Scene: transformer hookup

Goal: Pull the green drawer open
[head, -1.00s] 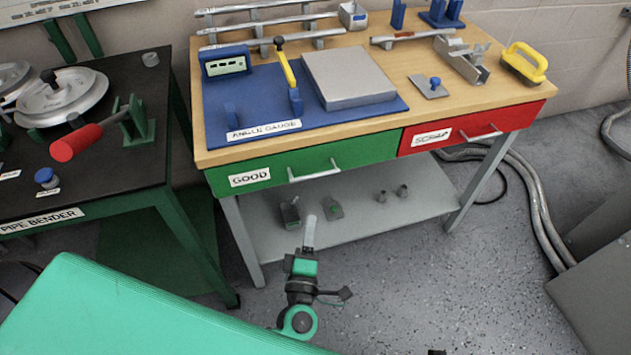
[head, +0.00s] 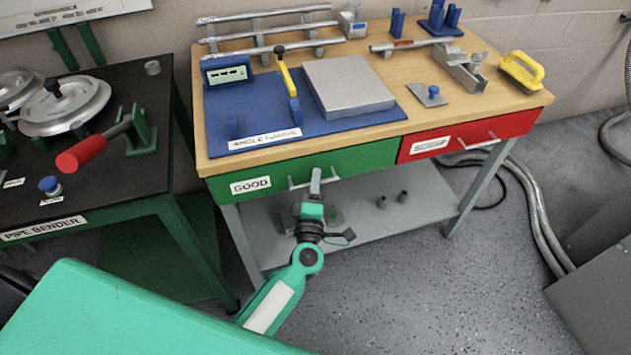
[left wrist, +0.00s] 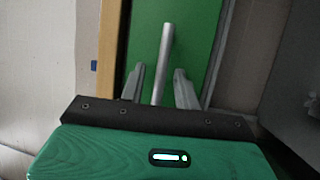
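The green drawer (head: 350,165) with the GOOD label is shut, flush with the front of the wooden-topped bench. Its pale bar handle (head: 300,184) runs along the drawer front. My left gripper (head: 315,180) is at the right part of this handle in the head view. In the left wrist view, the handle bar (left wrist: 164,60) stands between the two grey fingers of my left gripper (left wrist: 159,85). The fingers are apart, with gaps on both sides of the bar, and the green drawer front (left wrist: 195,40) lies beyond. My right gripper is not in view.
A red drawer (head: 470,135) is to the right of the green one. A grey lower shelf (head: 415,210) holds small parts. The black-topped pipe bender table (head: 110,180) stands to the left. Floor in front of the bench is clear at right.

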